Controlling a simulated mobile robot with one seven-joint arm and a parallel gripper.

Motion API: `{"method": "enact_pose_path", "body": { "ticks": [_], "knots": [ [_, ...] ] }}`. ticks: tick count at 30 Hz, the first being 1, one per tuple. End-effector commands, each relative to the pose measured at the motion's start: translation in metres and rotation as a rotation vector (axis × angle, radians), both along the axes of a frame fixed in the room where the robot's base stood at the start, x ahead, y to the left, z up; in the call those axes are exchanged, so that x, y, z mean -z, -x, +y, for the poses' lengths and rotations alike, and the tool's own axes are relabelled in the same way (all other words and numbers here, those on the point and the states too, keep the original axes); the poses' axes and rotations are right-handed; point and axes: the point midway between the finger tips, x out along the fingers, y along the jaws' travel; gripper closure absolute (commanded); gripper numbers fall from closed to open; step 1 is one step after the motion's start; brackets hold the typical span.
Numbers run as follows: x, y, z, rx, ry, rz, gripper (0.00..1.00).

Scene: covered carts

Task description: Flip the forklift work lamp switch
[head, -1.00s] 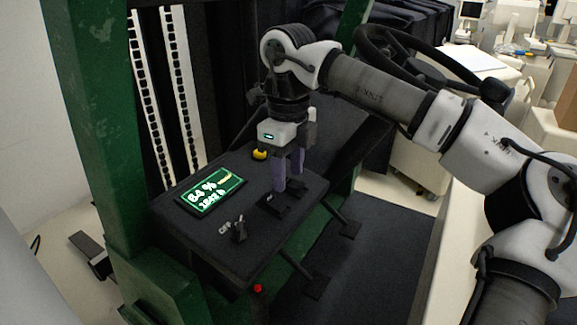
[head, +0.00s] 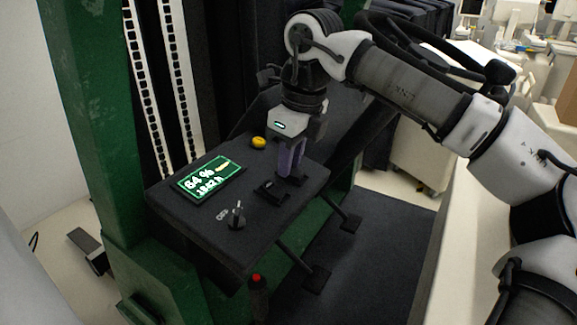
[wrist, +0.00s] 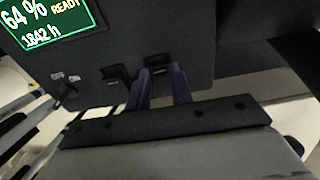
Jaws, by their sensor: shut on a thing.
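The dark forklift panel (head: 185,222) carries two small black switches side by side near its right edge. The left switch (head: 268,190) stands free, and it also shows in the wrist view (wrist: 115,76). The right switch (wrist: 158,60) is mostly hidden by my fingers. My gripper (head: 290,176) points down at it, with its purple fingers shut on it, one on each side in the wrist view (wrist: 161,72). The switch labels are too small to read, so I cannot tell which one is the work lamp's.
A lit green display (head: 210,178), a key switch (head: 237,217) and a yellow button (head: 259,142) sit on the panel. A steering wheel (head: 480,62) is behind my arm. Dark levers (head: 315,278) stick out below the panel's right edge.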

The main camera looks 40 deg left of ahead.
Motion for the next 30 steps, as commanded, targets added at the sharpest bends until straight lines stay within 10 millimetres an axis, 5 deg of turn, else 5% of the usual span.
{"method": "enact_pose_path", "body": {
  "ticks": [7, 18, 19, 23, 30],
  "knots": [
    [0.0039, -0.0009, -0.0063, 0.001, -0.165, 0.009, 1.0],
    [-0.0001, -0.0003, -0.0063, -0.001, -0.191, 0.011, 1.0],
    [-0.0001, -0.0003, -0.0062, -0.001, -0.191, 0.011, 0.77],
    [-0.0001, -0.0003, -0.0063, -0.001, -0.19, 0.011, 0.6],
    [-0.0001, -0.0004, -0.0063, 0.0, -0.189, 0.01, 0.56]
  ]
}}
